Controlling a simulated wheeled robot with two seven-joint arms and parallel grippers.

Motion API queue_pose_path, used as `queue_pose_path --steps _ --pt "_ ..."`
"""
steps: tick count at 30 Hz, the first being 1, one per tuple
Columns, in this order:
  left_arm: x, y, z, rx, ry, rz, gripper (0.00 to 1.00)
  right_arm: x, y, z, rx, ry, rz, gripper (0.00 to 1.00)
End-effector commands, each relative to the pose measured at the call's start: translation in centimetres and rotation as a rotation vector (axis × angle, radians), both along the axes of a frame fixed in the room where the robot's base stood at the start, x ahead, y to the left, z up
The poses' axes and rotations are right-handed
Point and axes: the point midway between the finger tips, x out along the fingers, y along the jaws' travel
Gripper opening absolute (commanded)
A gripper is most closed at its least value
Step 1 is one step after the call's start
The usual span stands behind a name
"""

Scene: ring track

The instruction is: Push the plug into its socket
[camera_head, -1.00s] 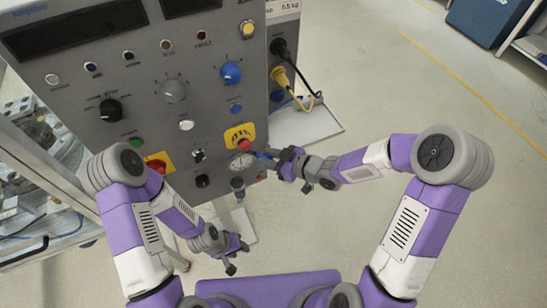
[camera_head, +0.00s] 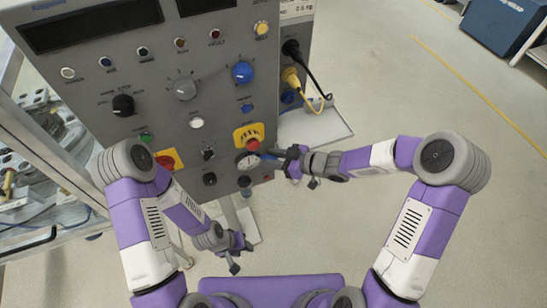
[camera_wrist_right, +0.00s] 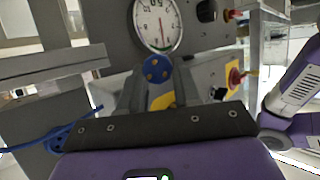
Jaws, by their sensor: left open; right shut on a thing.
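My right gripper (camera_head: 284,158) is shut on a blue plug (camera_head: 268,156), in front of the lower right of the grey panel. In the right wrist view the plug (camera_wrist_right: 156,69) shows its round blue face with brass-coloured contacts between my fingers (camera_wrist_right: 156,92). A blue cable (camera_wrist_right: 75,128) shows at the left there. A blue round fitting (camera_head: 287,97), perhaps the socket, is on the panel's right side, below the yellow plug; it is partly hidden. The held plug is apart from it, lower in the picture. My left gripper (camera_head: 237,253) is open and empty, low and in front of the panel.
The grey panel (camera_head: 160,65) carries knobs, buttons, a yellow-backed red button (camera_head: 250,138) and a gauge (camera_head: 247,161). A black plug (camera_head: 292,49) and a yellow plug (camera_head: 292,79) with cables sit on its right side, above a light shelf (camera_head: 325,127).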

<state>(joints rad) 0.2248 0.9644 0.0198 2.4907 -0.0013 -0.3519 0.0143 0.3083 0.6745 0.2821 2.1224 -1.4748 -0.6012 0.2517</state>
Motion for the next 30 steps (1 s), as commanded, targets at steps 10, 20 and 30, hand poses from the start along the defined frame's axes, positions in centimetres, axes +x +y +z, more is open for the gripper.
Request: queue_pose_path --steps 10,20,30 --pt "0.0 0.0 0.0 0.000 0.000 0.000 0.43 -0.3 -1.0 -0.1 -0.004 -0.002 0.163 0.03" --pt "0.0 0.0 0.0 0.000 0.000 0.000 0.43 -0.8 -2.1 -0.1 -0.003 0.000 0.346 0.03" --pt "0.0 0.0 0.0 0.000 0.000 0.000 0.43 -0.9 -2.2 -0.1 -0.004 0.002 0.378 0.03"
